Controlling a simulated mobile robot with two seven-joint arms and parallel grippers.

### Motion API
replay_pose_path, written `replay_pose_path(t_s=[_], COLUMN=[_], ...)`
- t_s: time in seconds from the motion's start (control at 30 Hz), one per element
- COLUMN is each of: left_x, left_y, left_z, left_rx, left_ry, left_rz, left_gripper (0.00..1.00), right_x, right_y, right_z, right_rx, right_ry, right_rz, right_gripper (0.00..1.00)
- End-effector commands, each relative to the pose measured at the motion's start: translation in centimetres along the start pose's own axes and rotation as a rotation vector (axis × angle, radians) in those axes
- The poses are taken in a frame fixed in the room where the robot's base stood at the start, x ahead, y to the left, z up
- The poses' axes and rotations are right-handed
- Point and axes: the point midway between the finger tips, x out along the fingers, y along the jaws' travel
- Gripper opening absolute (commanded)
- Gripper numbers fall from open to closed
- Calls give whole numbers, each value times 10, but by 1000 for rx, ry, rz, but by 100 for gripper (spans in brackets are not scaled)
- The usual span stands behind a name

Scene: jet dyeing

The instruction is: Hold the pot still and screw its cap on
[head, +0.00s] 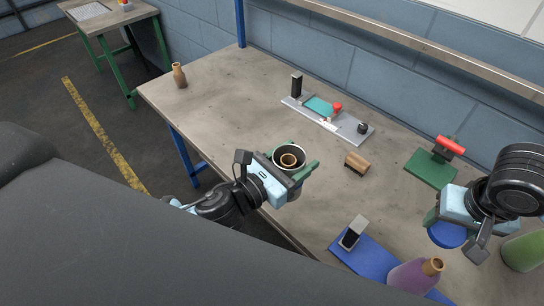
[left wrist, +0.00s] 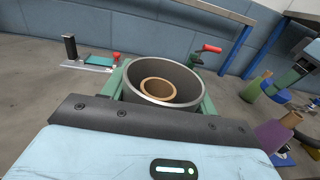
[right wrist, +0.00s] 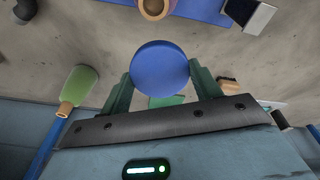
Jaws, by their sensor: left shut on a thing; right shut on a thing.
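The pot (head: 277,157) is a dark grey cylinder with a pale rim, upright and open at the top. A tan ring-shaped thing (head: 288,159) shows inside it. My left gripper (head: 292,175) is shut on the pot near the table's front edge, green fingers on either side; the left wrist view shows the pot (left wrist: 165,98) between them. The cap is a blue disc (head: 446,237), well to the right of the pot and apart from it. My right gripper (head: 450,222) is shut on the cap, which also shows in the right wrist view (right wrist: 160,67).
A purple bottle (head: 412,276) and a blue stand (head: 372,262) with a grey block are at front right. A green bottle (head: 524,251) is at far right. A wooden block (head: 356,163), a grey fixture (head: 345,124) and a red-handled green stand (head: 431,168) lie behind.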

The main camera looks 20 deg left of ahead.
Motion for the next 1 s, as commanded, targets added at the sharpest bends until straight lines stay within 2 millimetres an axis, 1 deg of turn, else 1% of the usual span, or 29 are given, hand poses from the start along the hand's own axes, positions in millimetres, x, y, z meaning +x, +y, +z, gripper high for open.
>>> replay_pose_path(t_s=[0.03,0.1,0.3,0.4,0.6,0.9,1.0], left_x=[7,15,32,38,42,42,42], left_y=[-4,-11,-28,-33,-38,-38,-38], left_z=[3,4,5,5,4,3,4], left_rx=[6,5,3,3,1,0,0], left_ry=[-5,-6,-5,-4,-1,0,0], left_rz=[-31,-74,-174,-206,-233,-233,-233], left_gripper=[15,15,15,15,15,15,15], right_x=[0,0,0,0,0,0,-2], right_y=[0,0,0,0,0,0,-4], right_z=[0,0,0,0,0,0,-3], right_rx=[0,0,0,0,0,0,-7], right_ry=[1,1,1,1,1,1,0], right_rz=[0,0,0,0,0,0,-3], right_gripper=[38,38,38,38,38,38,38])
